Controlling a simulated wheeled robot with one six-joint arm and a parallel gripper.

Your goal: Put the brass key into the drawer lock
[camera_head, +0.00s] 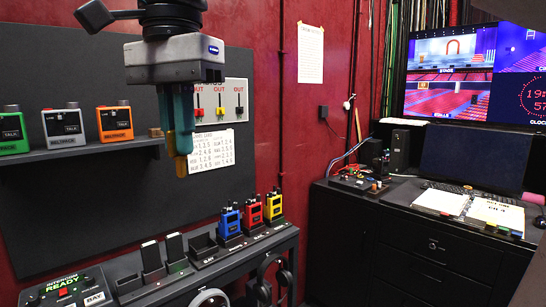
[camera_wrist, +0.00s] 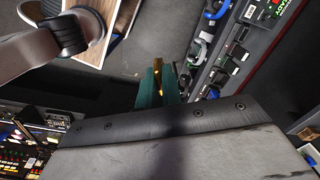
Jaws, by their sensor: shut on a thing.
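My gripper (camera_head: 184,148) hangs at the upper left in the head view, fingers pointing down. Its teal fingers are shut on the brass key (camera_head: 181,166), which shows as a small yellow piece at the fingertips. In the wrist view the key (camera_wrist: 157,66) shows between the finger ends; most of it is hidden by them. The drawer lock (camera_head: 432,244) is a small round metal spot on the black drawer front at the right. The gripper is well to the left of the lock and higher, and the key is apart from it.
A shelf (camera_head: 85,151) with several belt packs is at the left. Below it a rack (camera_head: 190,268) holds chargers and blue, red and yellow radios. The black desk (camera_head: 345,187) with papers and monitors stands at the right. The air between gripper and desk looks clear.

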